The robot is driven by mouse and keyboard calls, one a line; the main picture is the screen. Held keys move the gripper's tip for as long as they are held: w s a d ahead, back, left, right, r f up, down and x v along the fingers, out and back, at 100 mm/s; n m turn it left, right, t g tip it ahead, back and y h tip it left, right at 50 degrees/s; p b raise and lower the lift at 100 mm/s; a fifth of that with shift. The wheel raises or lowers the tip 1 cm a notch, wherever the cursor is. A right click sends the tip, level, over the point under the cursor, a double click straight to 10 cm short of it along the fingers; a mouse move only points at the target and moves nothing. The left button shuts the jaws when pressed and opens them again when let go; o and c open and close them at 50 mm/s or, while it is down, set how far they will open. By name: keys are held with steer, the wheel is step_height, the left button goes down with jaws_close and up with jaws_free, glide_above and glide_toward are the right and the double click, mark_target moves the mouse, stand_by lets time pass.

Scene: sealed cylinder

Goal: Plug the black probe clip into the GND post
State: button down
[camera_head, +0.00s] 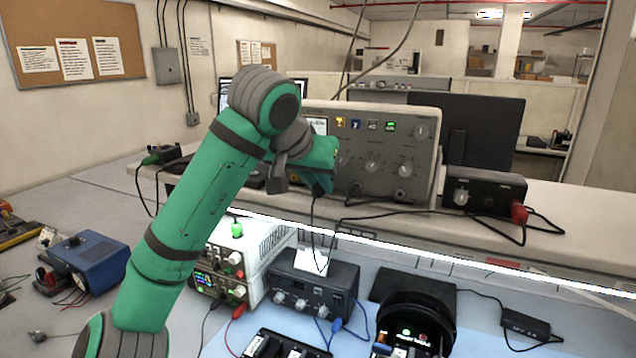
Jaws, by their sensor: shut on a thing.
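My gripper (318,188) is in front of the lower left of a large beige instrument (385,140) on the raised shelf. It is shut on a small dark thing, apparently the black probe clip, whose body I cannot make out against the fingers. A thin black cable (313,220) hangs below the fingers. I cannot read any GND label. The beige instrument has knobs, lit buttons and a round socket (400,194) low on its front. My arm hides part of its left side. Whether the clip touches the instrument cannot be told.
A black box (485,188) with a red plug (520,214) stands right on the shelf. Below are a white power supply (268,245), a black knobbed box (312,283) and a round black device (417,318). A blue device (92,258) sits left. Loose cables cross the shelf.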

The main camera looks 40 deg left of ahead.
steer(key=shift+w, duration=0.25)
steer(key=c, duration=1.6)
jaws_free()
steer(key=v, duration=1)
steer(key=shift+s+r, duration=0.3)
steer(key=shift+a, duration=0.1)
